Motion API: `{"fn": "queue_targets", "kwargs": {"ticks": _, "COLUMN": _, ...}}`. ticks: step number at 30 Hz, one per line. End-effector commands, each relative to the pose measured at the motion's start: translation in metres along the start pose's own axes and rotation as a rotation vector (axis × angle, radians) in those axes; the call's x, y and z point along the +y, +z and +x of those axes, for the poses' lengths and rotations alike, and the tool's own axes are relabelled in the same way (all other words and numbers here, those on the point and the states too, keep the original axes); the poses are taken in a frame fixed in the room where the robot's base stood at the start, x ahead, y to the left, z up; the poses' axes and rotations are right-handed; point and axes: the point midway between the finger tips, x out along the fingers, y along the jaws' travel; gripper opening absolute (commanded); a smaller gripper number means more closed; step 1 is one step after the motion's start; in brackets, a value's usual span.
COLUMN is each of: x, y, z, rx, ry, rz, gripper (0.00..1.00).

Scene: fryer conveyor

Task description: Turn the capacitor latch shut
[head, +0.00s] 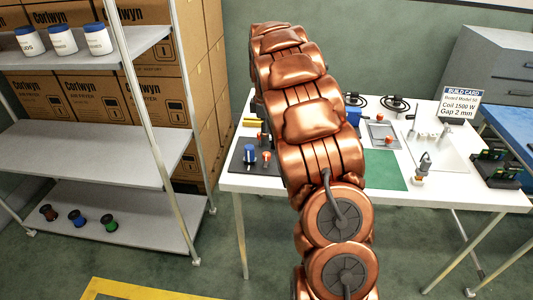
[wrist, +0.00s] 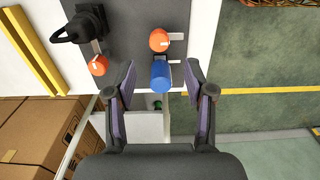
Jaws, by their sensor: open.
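In the wrist view a blue cylinder (wrist: 161,78), apparently the capacitor, is on a dark grey board (wrist: 125,22) beside pale brackets. An orange knob (wrist: 159,40) with a pale bar is just beyond it and looks like its latch; whether it is turned shut I cannot tell. My gripper (wrist: 162,70) is open, its fingertips on either side of the blue cylinder in the picture. I see no clear contact, and the height gap is unclear. In the head view the blue cylinder (head: 249,153) shows at the table's left end; my arm hides the gripper.
A second orange knob (wrist: 98,65) is at the left by a black part (wrist: 83,25). The white table (head: 460,193) also holds a green mat (head: 385,170) and a build card (head: 461,103). A shelf rack (head: 110,150) and stacked boxes stand left. Floor shows at right in the wrist view.

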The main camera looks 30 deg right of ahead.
Motion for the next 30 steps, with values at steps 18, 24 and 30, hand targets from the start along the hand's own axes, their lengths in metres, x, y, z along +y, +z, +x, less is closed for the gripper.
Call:
{"fn": "queue_targets", "kwargs": {"ticks": 18, "x": 0.001, "y": 0.001, "z": 0.066, "rx": -0.001, "ry": -0.003, "rz": -0.001, "gripper": 0.54}}
{"fn": "queue_targets", "kwargs": {"ticks": 24, "x": 0.001, "y": 0.0, "z": 0.077, "rx": 0.001, "ry": 0.0, "rz": -0.002, "gripper": 0.54}}
{"fn": "queue_targets", "kwargs": {"ticks": 30, "x": 0.001, "y": 0.0, "z": 0.078, "rx": 0.001, "ry": 0.001, "rz": -0.002, "gripper": 0.53}}
